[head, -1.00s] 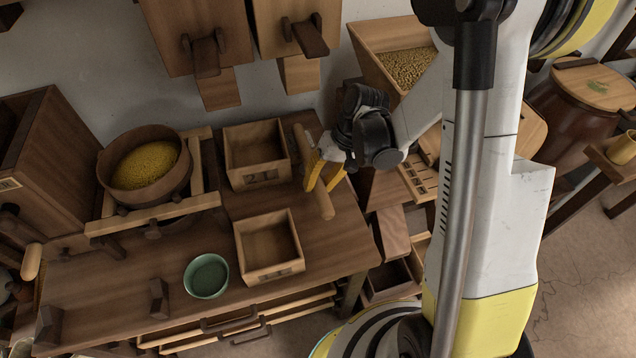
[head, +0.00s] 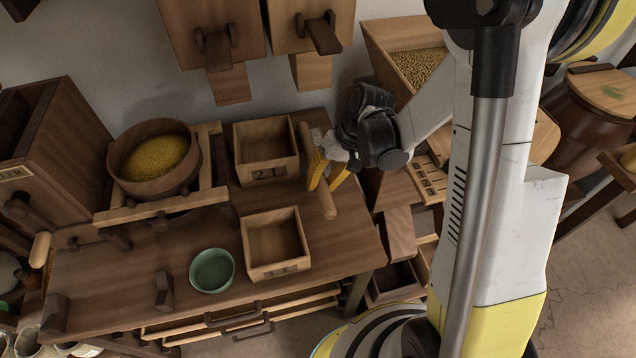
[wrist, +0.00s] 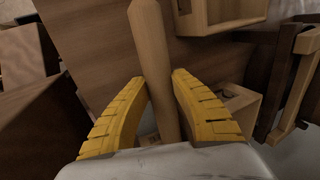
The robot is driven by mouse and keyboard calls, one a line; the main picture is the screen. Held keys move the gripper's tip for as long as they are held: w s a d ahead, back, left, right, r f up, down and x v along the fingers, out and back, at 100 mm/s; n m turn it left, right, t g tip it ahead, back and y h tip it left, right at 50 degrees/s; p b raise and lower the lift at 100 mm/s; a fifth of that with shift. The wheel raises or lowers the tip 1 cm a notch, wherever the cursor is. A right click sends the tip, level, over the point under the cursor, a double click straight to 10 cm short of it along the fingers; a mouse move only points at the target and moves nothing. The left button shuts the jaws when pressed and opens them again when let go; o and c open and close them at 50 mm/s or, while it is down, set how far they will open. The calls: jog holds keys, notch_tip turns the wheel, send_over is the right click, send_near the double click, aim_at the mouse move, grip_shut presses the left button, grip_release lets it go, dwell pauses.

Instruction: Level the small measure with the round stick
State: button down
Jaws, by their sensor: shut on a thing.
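My gripper (head: 322,172) is shut on the round stick (head: 327,203), a pale wooden rod. In the wrist view the stick (wrist: 152,45) runs up between the yellow fingers (wrist: 160,85). The stick is just right of an open square wooden box (head: 267,172) marked with a 2; whether they touch I cannot tell. A similar box (head: 276,268) stands nearer the table's front, its label unreadable. Both boxes look empty. I cannot tell which is the small measure.
A green bowl (head: 212,271) stands left of the front box. A round wooden tub of yellow grain (head: 155,160) sits on a wooden frame at the left. Wooden chutes (head: 232,84) hang over the table's back. A grain hopper (head: 395,40) stands behind my arm. The table's front left is mostly clear.

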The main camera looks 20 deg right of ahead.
jog(key=shift+d, duration=0.7)
jog(key=shift+d, duration=0.15)
jog(key=shift+d, duration=0.95)
jog(key=shift+r, duration=0.1)
jog(key=shift+a+r+p, duration=0.4)
jog(key=shift+r+p, duration=0.25)
jog(key=shift+r, duration=0.3)
jog(key=shift+a+r+p, duration=0.35)
jog(key=shift+r+p, duration=0.25)
jog(key=shift+r, duration=0.4)
jog(key=shift+a+r+p, duration=0.4)
jog(key=shift+r+p, duration=0.25)
jog(key=shift+r, duration=0.3)
